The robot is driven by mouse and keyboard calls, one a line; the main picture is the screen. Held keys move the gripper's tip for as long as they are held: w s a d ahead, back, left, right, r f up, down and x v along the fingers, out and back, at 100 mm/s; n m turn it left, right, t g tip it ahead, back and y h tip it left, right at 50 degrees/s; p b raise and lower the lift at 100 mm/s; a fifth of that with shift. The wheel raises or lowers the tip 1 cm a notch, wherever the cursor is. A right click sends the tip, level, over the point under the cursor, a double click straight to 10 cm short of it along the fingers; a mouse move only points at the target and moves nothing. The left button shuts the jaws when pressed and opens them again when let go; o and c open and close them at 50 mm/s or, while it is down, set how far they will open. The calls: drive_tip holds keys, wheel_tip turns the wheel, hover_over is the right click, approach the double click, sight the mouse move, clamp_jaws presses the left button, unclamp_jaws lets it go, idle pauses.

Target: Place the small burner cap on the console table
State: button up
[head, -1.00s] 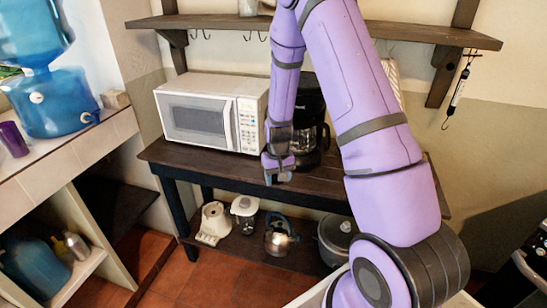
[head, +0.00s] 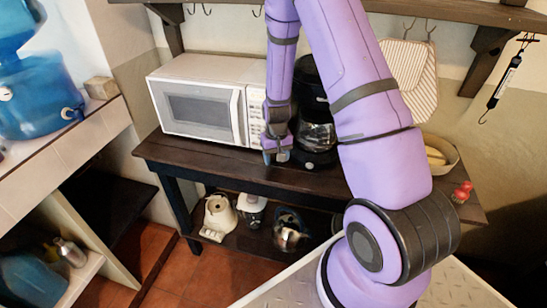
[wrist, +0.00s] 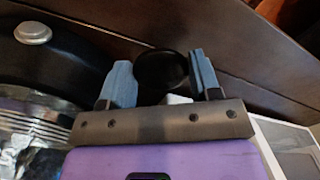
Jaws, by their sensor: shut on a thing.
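The small burner cap (wrist: 162,72) is a round black disc between the two blue-grey fingers of my gripper (wrist: 162,80) in the wrist view. My gripper is shut on it. In the head view my gripper (head: 276,156) points down over the dark wooden console table (head: 200,153), near its front edge. The cap cannot be made out in the head view. The dark tabletop also shows behind the cap in the wrist view (wrist: 235,50). I cannot tell whether the cap touches it.
A white microwave (head: 200,103) stands left of my gripper and a black coffee maker (head: 315,130) close to its right. A bowl (head: 440,155) and red items (head: 461,192) are farther right. Small appliances sit on the lower shelf. A wall shelf (head: 420,12) runs above.

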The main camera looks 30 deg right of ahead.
drive_tip(key=shift+f, duration=1.15)
drive_tip(key=shift+f, duration=0.1)
drive_tip(key=o, duration=0.9)
